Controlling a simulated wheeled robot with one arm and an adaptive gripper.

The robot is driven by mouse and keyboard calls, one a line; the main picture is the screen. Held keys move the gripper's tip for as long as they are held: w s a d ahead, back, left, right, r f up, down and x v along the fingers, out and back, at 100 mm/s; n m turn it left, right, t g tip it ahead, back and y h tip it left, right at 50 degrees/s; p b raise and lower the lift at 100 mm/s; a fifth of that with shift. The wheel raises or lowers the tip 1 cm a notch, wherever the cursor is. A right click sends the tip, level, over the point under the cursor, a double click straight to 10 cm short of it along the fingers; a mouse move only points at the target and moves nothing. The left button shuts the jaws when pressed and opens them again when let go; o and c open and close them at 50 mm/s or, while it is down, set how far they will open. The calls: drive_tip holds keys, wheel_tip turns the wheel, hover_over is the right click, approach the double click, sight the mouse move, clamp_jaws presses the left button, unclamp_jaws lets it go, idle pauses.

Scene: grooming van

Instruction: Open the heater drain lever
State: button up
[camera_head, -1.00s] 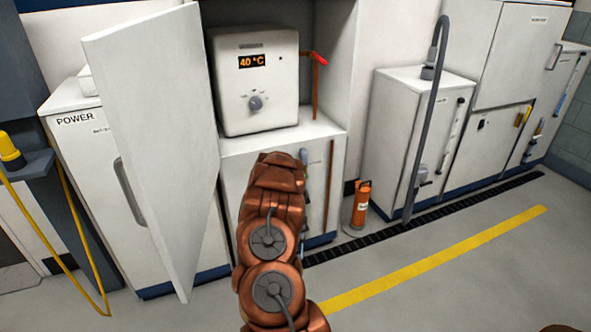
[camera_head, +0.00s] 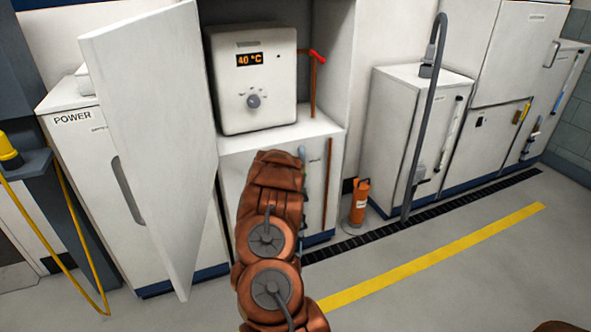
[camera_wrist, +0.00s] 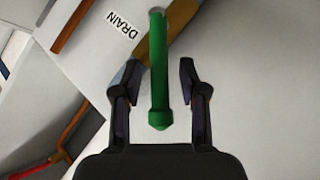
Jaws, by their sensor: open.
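The white heater (camera_head: 253,85) stands in the open cabinet, its display reading 40 °C. In the wrist view a green lever (camera_wrist: 159,70) hangs from a pivot at the top, beside a label reading DRAIN (camera_wrist: 122,33). My gripper (camera_wrist: 160,78) is open, with one finger on each side of the green lever. The lever's rounded end lies between the fingers, near the palm. I cannot tell whether either finger touches it. In the head view my copper-coloured arm hides the gripper and the green lever.
The white cabinet door (camera_head: 155,150) stands open on the left. A red-handled valve (camera_head: 318,56) sits on a copper pipe right of the heater. An orange cylinder (camera_head: 359,203) stands on the floor near the drain grate (camera_head: 440,212). Floor is clear around the yellow stripe (camera_head: 430,258).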

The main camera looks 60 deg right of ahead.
drive_tip(key=v, duration=1.2)
drive_tip(key=shift+d, duration=0.1)
idle(0.4)
